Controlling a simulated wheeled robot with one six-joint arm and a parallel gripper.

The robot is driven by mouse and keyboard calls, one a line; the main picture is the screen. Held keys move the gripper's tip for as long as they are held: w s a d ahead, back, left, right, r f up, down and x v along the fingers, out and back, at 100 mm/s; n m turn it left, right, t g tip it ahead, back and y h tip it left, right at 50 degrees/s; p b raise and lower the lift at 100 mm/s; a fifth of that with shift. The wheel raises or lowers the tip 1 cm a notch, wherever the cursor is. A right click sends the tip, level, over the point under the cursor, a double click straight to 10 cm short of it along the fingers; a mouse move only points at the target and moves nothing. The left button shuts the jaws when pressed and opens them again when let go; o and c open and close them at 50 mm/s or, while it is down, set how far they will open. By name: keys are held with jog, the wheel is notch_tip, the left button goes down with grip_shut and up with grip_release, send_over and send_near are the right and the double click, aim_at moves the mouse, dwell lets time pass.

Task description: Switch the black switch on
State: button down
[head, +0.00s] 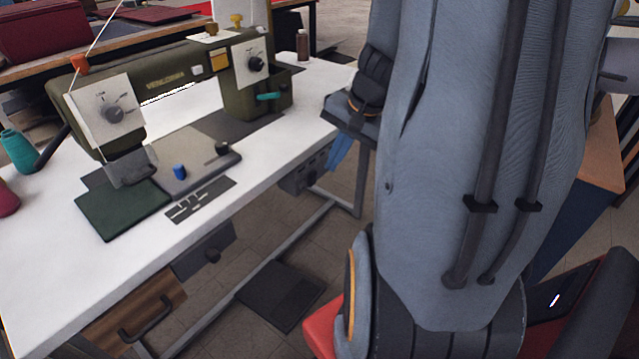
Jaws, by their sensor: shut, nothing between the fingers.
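Several dark controls show in the head view, and I cannot tell for certain which is the black switch. A small black knob (222,148) stands on the grey plate of the olive sewing machine (165,78), near a blue knob (180,172). Black dials sit on white plates at the machine's left end (113,112) and right end (256,64). A dark control box (299,181) hangs under the table's front edge. My gripper (340,154), with blue fingers, is right of the table edge, apart from these controls, partly hidden behind my arm. Its fingers look together and empty.
The white table (60,285) bears a dark green pad (122,210), a teal bottle (18,149) and a brown bottle (303,45). A wooden drawer (135,312) and a pedal (280,297) are below. My grey arm covers much of the right side.

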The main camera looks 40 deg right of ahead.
aim_at(312, 179)
jog(key=d, duration=0.1)
jog(key=d+f+m+b, duration=0.1)
jog(key=d, duration=0.1)
jog(key=d+m, duration=0.1)
jog(key=shift+w+d+f+t, duration=0.1)
jog(key=shift+d+f+t, duration=0.25)
jog(key=shift+f+t, duration=0.05)
jog(key=w+a+f+b, duration=0.2)
jog(key=w+f, duration=0.5)
jog(key=f, duration=0.1)
jog(key=shift+w+f, duration=0.35)
jog(key=shift+f, duration=0.05)
jog(key=shift+a, duration=0.1)
jog(key=shift+r, duration=0.1)
